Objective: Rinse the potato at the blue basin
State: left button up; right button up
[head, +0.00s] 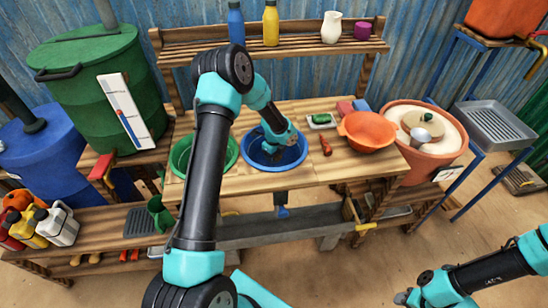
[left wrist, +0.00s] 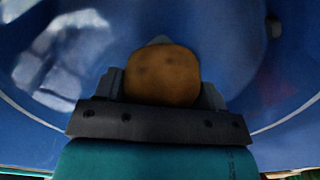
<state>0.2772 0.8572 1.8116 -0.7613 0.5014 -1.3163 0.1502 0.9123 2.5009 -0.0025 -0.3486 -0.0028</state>
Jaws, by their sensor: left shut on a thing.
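The blue basin (head: 250,158) stands on the wooden table, right of a green basin. My left gripper (head: 290,140) reaches down into the blue basin. In the left wrist view my left gripper (left wrist: 160,90) is shut on the potato (left wrist: 162,75), which is brown and rounded. The blue basin wall (left wrist: 225,30) surrounds it there, with pale reflections at the left. In the head view the potato is hidden by the gripper and arm. Whether the potato touches the water cannot be told. My right gripper (head: 402,297) is low at the right, away from the table; its fingers are too unclear to judge.
The green basin (head: 185,155) stands close on the left. An orange bowl (head: 368,130), a brush (head: 321,121) and a reddish-brown item (head: 326,146) lie to the right. A shelf (head: 290,58) with bottles rises behind. The table's front strip is clear.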

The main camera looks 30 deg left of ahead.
pick_arm(q)
jog(key=shift+r, duration=0.1)
dwell(0.4)
jog(key=shift+r, duration=7)
notch_tip(320, 180, up, 4)
jog(key=d+r+n, duration=0.1)
jog(key=d+n, duration=0.4)
jog(key=d, duration=0.1)
jog(key=s+d+r+n, duration=0.1)
jog(key=d+n, duration=0.5)
jog(key=d, duration=0.1)
jog(key=d+r+n, duration=0.1)
jog(key=d+n, duration=0.4)
jog(key=d, duration=0.2)
jog(key=shift+s+d+r, duration=0.1)
jog(key=shift+s+d, duration=0.1)
